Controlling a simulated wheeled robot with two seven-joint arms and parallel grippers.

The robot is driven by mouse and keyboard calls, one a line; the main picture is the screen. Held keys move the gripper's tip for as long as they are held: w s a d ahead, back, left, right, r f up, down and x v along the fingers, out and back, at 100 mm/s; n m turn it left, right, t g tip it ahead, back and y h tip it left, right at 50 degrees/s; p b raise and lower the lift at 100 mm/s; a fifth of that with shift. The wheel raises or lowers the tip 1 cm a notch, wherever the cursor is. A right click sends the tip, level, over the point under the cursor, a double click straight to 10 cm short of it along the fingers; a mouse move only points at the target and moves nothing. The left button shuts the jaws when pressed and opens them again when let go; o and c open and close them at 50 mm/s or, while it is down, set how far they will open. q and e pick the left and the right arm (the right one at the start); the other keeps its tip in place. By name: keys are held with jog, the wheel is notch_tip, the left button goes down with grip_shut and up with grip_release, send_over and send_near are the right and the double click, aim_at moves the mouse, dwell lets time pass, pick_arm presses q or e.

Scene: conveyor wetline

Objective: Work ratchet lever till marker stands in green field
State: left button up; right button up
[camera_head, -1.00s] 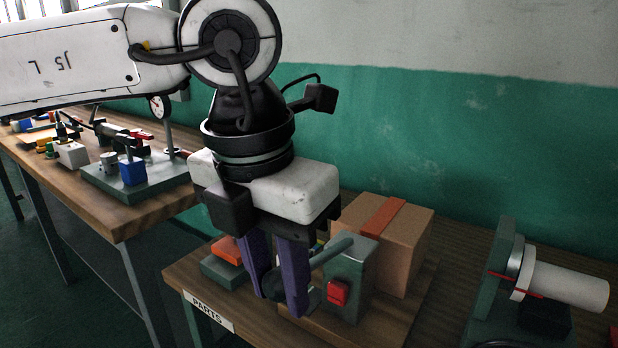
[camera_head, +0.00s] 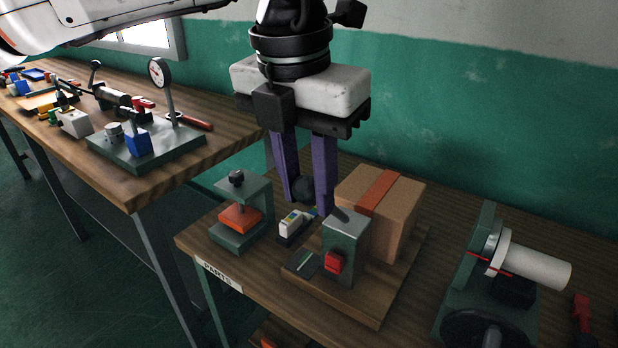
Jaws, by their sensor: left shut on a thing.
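The ratchet is a grey-green box (camera_head: 346,240) with a red block on its front, standing on a wooden board. Its grey lever (camera_head: 340,214) leaves the top of the box toward the back left. My left gripper (camera_head: 308,200) points down, its purple fingers shut on the lever's dark knob (camera_head: 303,188), above and behind the box. A dark plate with a pale line (camera_head: 303,263) lies at the left foot of the box. I cannot make out a marker or a green field on it. My right gripper is not in view.
A cardboard box (camera_head: 393,208) stands close behind the ratchet. A small press with an orange block (camera_head: 240,217) and a small white device (camera_head: 294,222) are to the left. A fixture with a white cylinder (camera_head: 535,265) is at right. Another bench (camera_head: 130,190) is at left.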

pick_arm(q)
jog(key=o, duration=1)
jog(key=shift+s+a+r+p, duration=0.15)
jog(key=shift+r+p, duration=0.6)
jog(key=shift+r, duration=0.4)
jog(key=shift+s+r+p, duration=0.1)
jog(key=shift+r+p, duration=0.6)
jog(key=shift+r, duration=0.5)
jog(key=shift+s+a+r+p, duration=0.15)
jog(key=shift+r+p, duration=0.6)
jog(key=shift+r, duration=0.4)
